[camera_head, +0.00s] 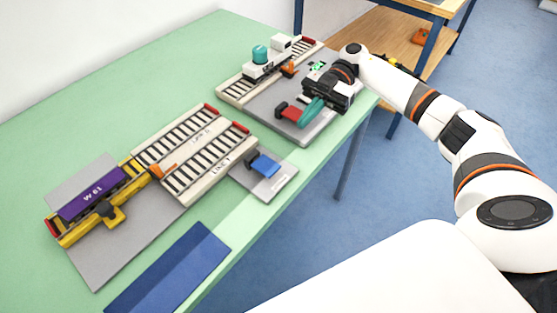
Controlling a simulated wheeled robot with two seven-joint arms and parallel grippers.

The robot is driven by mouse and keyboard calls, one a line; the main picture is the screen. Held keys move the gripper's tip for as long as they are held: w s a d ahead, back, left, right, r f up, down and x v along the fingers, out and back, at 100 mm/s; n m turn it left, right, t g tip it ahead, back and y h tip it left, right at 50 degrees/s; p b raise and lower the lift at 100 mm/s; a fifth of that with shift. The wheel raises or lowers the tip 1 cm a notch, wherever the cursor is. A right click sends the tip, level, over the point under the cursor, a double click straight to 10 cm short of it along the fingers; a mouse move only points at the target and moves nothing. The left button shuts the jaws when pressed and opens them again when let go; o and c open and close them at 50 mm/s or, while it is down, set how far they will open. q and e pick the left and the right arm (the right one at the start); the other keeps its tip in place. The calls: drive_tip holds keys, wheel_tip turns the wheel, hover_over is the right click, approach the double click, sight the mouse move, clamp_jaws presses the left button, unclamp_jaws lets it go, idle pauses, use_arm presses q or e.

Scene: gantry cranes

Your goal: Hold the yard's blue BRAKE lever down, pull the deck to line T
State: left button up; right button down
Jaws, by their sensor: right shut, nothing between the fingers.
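The blue BRAKE lever (265,165) sits on a small grey plate (282,181) at the right end of the yard tracks. The deck (72,234) is a yellow carriage at the left with a purple block marked W 61 (92,194) on it and a yellow handle (112,215) at its front. Two pale slatted tracks lie to its right; the nearer one (221,168) seems to read LINE T, though the lettering is small. My right gripper (306,119) is shut, its teal fingers beside a red lever (290,113) at the far unit; I cannot tell if they touch. My left gripper is out of view.
The far unit has a grey plate (268,103), another slatted track (232,92) and a white carriage with a teal cylinder (260,54). A blue two-tone mat (168,272) lies at the front table edge. Green tabletop (90,120) behind the tracks is clear. A wooden shelf (400,48) stands beyond.

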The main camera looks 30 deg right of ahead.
idle(0.3)
hover_over(279, 168)
wheel_tip(279, 168, down, 2)
drive_tip(key=shift+s+f, duration=0.1)
drive_tip(key=shift+f, duration=0.05)
wheel_tip(279, 168, down, 3)
drive_tip(key=shift+f, duration=0.5)
drive_tip(key=shift+s+f+n+t, duration=0.15)
drive_tip(key=shift+f+n+t, duration=0.25)
drive_tip(key=shift+f+n, duration=0.35)
drive_tip(key=shift+d+f+n, duration=0.1)
drive_tip(key=shift+f+n, duration=0.15)
drive_tip(key=shift+f, duration=0.1)
